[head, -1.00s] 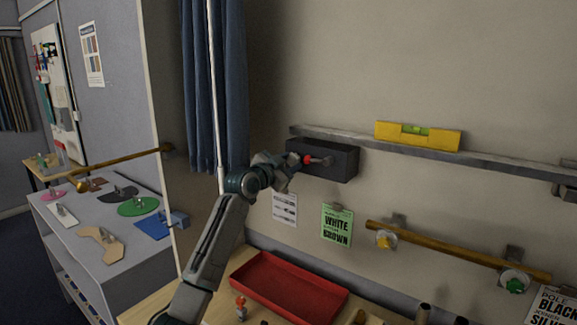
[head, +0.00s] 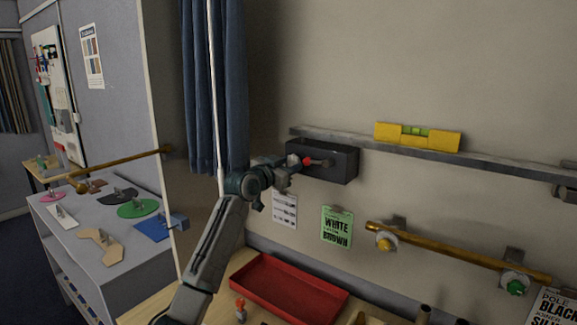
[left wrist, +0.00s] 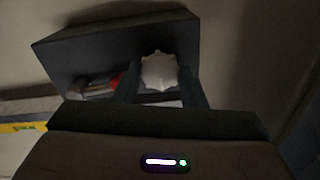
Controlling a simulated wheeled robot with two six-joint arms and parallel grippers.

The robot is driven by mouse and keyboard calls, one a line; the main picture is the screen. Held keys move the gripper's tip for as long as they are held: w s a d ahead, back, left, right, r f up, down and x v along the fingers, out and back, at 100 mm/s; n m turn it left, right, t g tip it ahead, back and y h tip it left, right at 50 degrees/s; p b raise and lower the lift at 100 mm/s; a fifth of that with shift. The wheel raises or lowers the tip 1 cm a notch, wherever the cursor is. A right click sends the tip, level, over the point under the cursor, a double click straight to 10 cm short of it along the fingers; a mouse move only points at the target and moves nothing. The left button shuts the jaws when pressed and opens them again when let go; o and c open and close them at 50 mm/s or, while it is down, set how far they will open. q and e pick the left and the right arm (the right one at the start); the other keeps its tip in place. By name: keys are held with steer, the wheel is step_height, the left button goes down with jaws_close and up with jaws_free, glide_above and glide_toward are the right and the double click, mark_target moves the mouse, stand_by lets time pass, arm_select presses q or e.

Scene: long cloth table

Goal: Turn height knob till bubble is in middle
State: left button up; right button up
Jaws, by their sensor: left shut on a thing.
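A yellow spirit level (head: 390,133) with a green vial (head: 415,131) lies on a long grey rail (head: 480,162) on the wall. The bubble is too small to place. A dark box (head: 338,165) is at the rail's left end; it also shows in the left wrist view (left wrist: 75,55). In that view a pale, lobed knob (left wrist: 158,72) on the box sits between the fingers of my left gripper (left wrist: 160,88), which is shut on it. In the head view my left gripper (head: 296,164) reaches the box's left end and hides the knob. My right gripper is not in view.
A red-tipped grey lever (head: 318,162) on the box is close beside my gripper. Below are a red tray (head: 290,291) on the table, paper signs and a brass pole (head: 450,250) on brackets. A blue curtain (head: 212,90) hangs at the left.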

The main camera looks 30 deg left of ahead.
arm_select(q)
steer(key=shift+f, duration=0.15)
steer(key=o, duration=1)
steer(key=shift+s+a, duration=0.1)
steer(key=shift+s, duration=0.15)
steer(key=s+b, duration=0.1)
steer(key=s, duration=0.2)
steer(key=s+a+b, duration=0.1)
steer(key=s+b, duration=0.1)
steer(key=s, duration=0.2)
steer(key=s+b, duration=0.2)
steer(key=s, duration=0.1)
steer(key=shift+s+a, duration=0.15)
